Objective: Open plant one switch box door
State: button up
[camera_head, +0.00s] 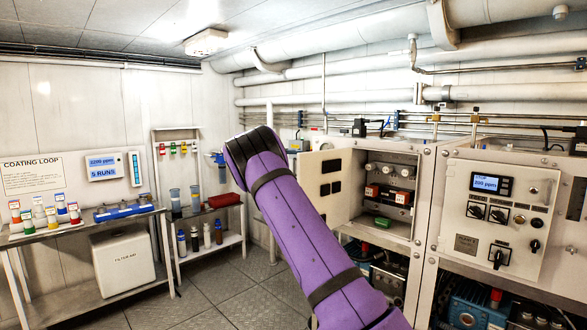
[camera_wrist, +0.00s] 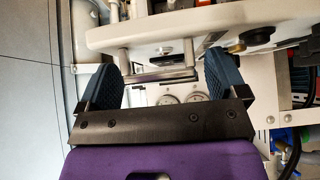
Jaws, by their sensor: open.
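In the head view, the left switch box (camera_head: 410,232) has its front uncovered, showing several breakers and round parts inside. Its pale door (camera_head: 309,215), with dark square fittings, stands swung out to the left. A label naming plant one is not readable. My purple arm crosses in front of the door's lower part, and its end is left of the door; the gripper is hidden there. In the wrist view, my gripper (camera_wrist: 160,82) is open. A metal bar handle (camera_wrist: 155,76) on a white panel (camera_wrist: 150,35) shows between and beyond the fingers; contact cannot be told.
A second control panel (camera_head: 520,228) with a lit display and knobs stands at right. Pipes run along the wall above. At left are a bench with bottles (camera_head: 75,234), a white filter box (camera_head: 124,268) and a shelf (camera_head: 225,242). Floor (camera_head: 215,290) is clear between.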

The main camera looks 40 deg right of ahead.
jog(key=shift+w+a, duration=0.15)
jog(key=shift+a, duration=0.1)
jog(key=v, duration=1)
jog(key=shift+w+a, duration=0.25)
jog(key=shift+w, duration=0.05)
dwell(0.4)
